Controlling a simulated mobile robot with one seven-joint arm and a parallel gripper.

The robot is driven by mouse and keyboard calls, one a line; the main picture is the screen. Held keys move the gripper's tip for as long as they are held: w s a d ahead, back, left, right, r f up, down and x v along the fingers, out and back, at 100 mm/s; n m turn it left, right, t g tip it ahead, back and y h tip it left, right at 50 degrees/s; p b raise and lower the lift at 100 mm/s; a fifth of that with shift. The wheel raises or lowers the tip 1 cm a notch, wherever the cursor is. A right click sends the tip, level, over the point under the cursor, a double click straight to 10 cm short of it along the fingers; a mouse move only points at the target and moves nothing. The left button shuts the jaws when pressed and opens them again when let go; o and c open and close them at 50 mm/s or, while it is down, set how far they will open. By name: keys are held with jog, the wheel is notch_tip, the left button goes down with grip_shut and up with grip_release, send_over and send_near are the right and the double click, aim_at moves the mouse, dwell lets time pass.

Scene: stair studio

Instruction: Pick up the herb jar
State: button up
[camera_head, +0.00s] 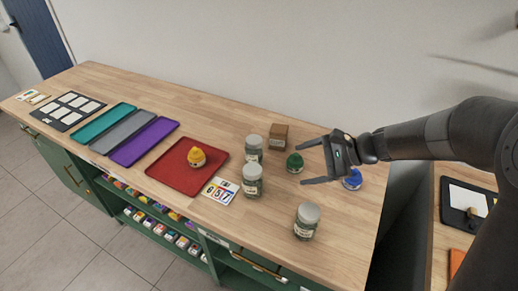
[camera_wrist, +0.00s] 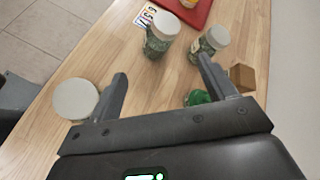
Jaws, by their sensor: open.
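Three glass jars with grey lids and green contents stand on the wooden counter; I cannot tell which is the herb jar. One is at the back (camera_head: 254,150), one in the middle (camera_head: 252,182), and one nearer the front (camera_head: 305,223). In the wrist view, two stand beyond the fingers (camera_wrist: 160,36) (camera_wrist: 208,42), and the third shows mostly as a lid (camera_wrist: 76,98) outside the left finger. My gripper (camera_head: 303,163) is open and empty above the counter, right of the two rear jars and behind the front one. It also shows in the wrist view (camera_wrist: 162,68).
A green round object (camera_head: 295,163) lies under my gripper, with a brown block (camera_head: 279,134) behind it and a blue object (camera_head: 352,180) to the right. A red tray (camera_head: 172,178) holds a yellow figure (camera_head: 196,156). A number card (camera_head: 219,191) lies beside the jars.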

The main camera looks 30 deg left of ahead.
aim_at(254, 139)
jog(key=w+a+f+m+y, duration=0.2)
jog(key=w+a+f+m, duration=0.1)
jog(key=w+a+f+m+t+y, duration=0.1)
jog(key=w+a+f+m+y, duration=0.1)
jog(key=w+a+m, duration=0.1)
jog(key=w+a+f+m+y, duration=0.2)
jog(key=w+a+f+m, duration=0.1)
jog(key=a, duration=0.1)
jog(key=shift+w+a+f+t+y, duration=0.3)
jog(key=shift+w+a+t+y, duration=0.1)
jog(key=a, duration=0.5)
jog(key=shift+s+a, duration=0.1)
jog(key=a, duration=0.5)
jog(key=shift+s+a+r, duration=0.1)
jog(key=shift+a+r, duration=0.15)
jog(key=shift+a, duration=0.05)
jog(key=shift+c, duration=0.4)
jog(key=c, duration=1.5)
